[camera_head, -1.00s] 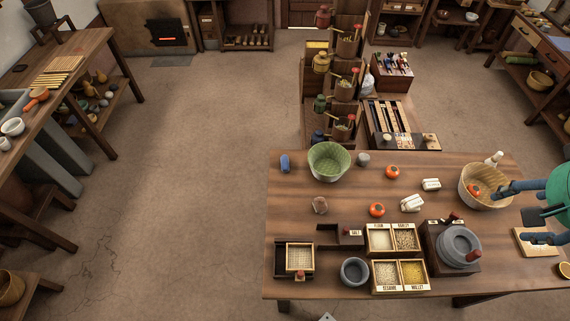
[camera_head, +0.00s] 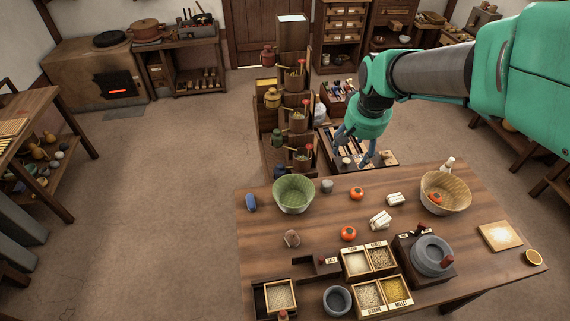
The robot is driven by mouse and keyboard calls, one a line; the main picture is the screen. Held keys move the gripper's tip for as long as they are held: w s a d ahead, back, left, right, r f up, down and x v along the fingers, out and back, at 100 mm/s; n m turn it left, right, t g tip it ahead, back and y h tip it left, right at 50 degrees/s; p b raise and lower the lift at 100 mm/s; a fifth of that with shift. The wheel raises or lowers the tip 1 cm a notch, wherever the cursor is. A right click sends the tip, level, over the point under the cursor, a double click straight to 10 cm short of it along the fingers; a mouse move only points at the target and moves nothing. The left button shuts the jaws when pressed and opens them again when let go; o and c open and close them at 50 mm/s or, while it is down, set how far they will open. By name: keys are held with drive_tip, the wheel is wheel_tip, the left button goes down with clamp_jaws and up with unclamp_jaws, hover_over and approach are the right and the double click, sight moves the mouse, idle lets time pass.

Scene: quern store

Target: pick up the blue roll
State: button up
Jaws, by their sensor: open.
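The blue roll (camera_head: 251,203) is a small blue cylinder near the far left corner of the wooden table (camera_head: 300,222). It stands left of the green bowl (camera_head: 294,195), apart from it. My gripper (camera_head: 353,160) is open and empty. It hangs, fingers down, around the table's far edge, to the right of the roll and beyond the green bowl. Its exact height is hard to tell. Nothing hides the roll.
A grey cup (camera_head: 327,186), tomatoes (camera_head: 348,233), white bundles (camera_head: 380,220) and a tan basket (camera_head: 446,193) stand on the table. A stone quern (camera_head: 432,254) and grain boxes (camera_head: 383,291) fill the front. A tiered rack (camera_head: 292,120) rises behind the table.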

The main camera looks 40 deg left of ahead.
drive_tip(key=s+a+f+n, duration=0.2)
drive_tip(key=s+a+f, duration=0.3)
drive_tip(key=a+f, duration=0.8)
drive_tip(key=s+a+f+n+g, duration=0.1)
drive_tip(key=s+a+f, duration=0.4)
drive_tip(key=a+f, duration=0.9)
drive_tip(key=a, duration=0.5)
drive_tip(key=shift+s+f+n, duration=0.15)
drive_tip(key=shift+n, duration=0.25)
drive_tip(key=shift+f, duration=0.15)
drive_tip(key=b, duration=0.1)
hover_over(253, 199)
drive_tip(key=shift+s+d+f, duration=0.1)
drive_tip(key=shift+s+f, duration=0.05)
drive_tip(key=shift+f, duration=1.2)
drive_tip(key=shift+s+d+f, duration=0.1)
drive_tip(key=shift+d+f, duration=0.05)
drive_tip(key=shift+f, duration=1.25)
drive_tip(key=shift+s+d+f, duration=0.1)
drive_tip(key=shift+s+f, duration=0.05)
drive_tip(key=shift+f, duration=1.2)
drive_tip(key=shift+f, duration=0.1)
